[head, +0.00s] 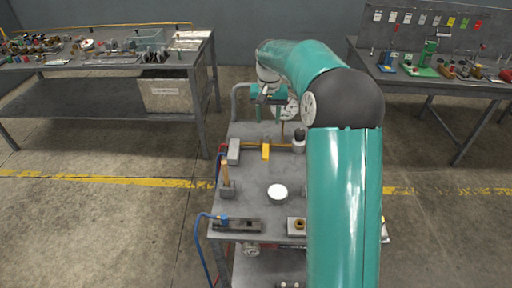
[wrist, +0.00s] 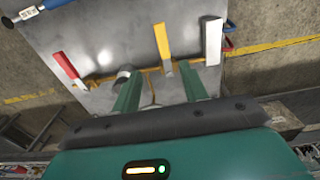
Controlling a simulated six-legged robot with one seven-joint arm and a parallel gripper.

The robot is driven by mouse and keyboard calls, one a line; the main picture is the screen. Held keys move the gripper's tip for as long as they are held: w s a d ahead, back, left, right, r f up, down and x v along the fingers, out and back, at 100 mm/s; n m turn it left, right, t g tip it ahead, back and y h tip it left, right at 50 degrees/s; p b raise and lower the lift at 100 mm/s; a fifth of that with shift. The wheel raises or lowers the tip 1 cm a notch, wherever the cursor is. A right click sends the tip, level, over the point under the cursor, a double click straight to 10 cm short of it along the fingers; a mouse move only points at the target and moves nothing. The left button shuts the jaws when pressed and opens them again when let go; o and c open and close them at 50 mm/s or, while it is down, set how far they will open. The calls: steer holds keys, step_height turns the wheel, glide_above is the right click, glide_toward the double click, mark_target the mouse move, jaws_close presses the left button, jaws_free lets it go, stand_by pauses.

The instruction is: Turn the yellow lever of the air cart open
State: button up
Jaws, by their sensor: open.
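The yellow lever (head: 266,152) stands out crosswise from a thin yellow pipe on the grey cart's top (head: 255,180). In the wrist view the yellow lever (wrist: 162,40) lies beyond my fingertips, its near end at the pipe. My gripper (wrist: 160,80) is open and empty, its two green fingers on either side of the lever's near end in the picture. I see no contact with it; the height gap is hard to tell. A red lever (wrist: 68,66) is left of it in the wrist view; my arm hides that part in the head view.
A pale grey block (wrist: 212,40) stands beside the yellow lever. Cluttered benches stand left (head: 110,65) and right (head: 450,80), with open floor between.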

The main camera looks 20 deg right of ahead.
mark_target(266, 150)
steer(key=f, duration=0.9)
steer(key=w+f, duration=0.1)
steer(key=f, duration=0.4)
steer(key=shift+f, duration=0.35)
steer(key=shift+c, duration=0.2)
jaws_close()
